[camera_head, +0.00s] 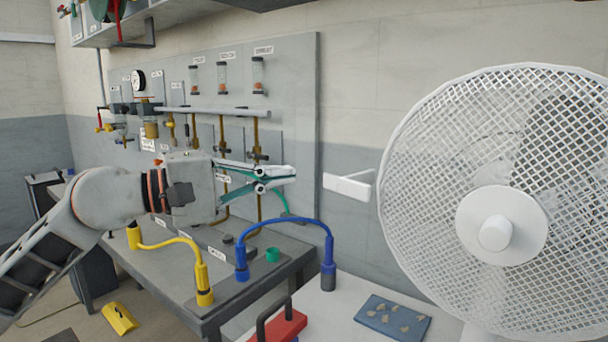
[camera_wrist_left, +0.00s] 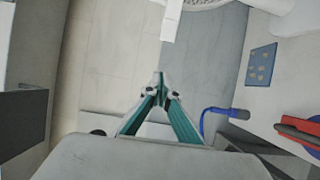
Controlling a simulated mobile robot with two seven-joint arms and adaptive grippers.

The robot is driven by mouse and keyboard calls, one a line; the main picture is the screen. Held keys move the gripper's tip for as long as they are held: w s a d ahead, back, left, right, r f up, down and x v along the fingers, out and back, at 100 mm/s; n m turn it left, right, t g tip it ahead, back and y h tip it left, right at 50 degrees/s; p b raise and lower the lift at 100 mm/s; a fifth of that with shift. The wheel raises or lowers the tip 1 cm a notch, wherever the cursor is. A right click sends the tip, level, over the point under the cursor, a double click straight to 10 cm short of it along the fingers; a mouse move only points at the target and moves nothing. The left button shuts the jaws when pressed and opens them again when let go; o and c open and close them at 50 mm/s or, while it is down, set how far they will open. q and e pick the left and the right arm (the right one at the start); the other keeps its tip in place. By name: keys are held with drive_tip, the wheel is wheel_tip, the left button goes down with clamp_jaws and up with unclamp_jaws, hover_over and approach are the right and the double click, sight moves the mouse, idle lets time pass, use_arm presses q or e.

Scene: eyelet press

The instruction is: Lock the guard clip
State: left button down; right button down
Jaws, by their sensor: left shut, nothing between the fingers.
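The guard clip (camera_head: 348,187) looks like a white lever sticking out from the left rim of the white fan guard (camera_head: 430,110). A white strip that appears to be the same clip shows at the top of the left wrist view (camera_wrist_left: 172,20), beside the fan's rim. My left gripper (camera_head: 290,175) has teal and grey fingers pointing right towards the clip, with a visible gap between them in the picture. Its fingertips meet in the left wrist view (camera_wrist_left: 160,78) and hold nothing. My right gripper is not in view.
A panel (camera_head: 300,80) with gauges and brass pipes stands behind my left arm. Bare wall lies behind the clip.

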use_arm(q)
drive_tip(key=d, duration=0.1)
drive_tip(key=s+d, duration=0.1)
drive_tip(key=s+d+p, duration=0.1)
drive_tip(key=d, duration=0.1)
drive_tip(key=shift+s+d, duration=0.1)
idle(0.4)
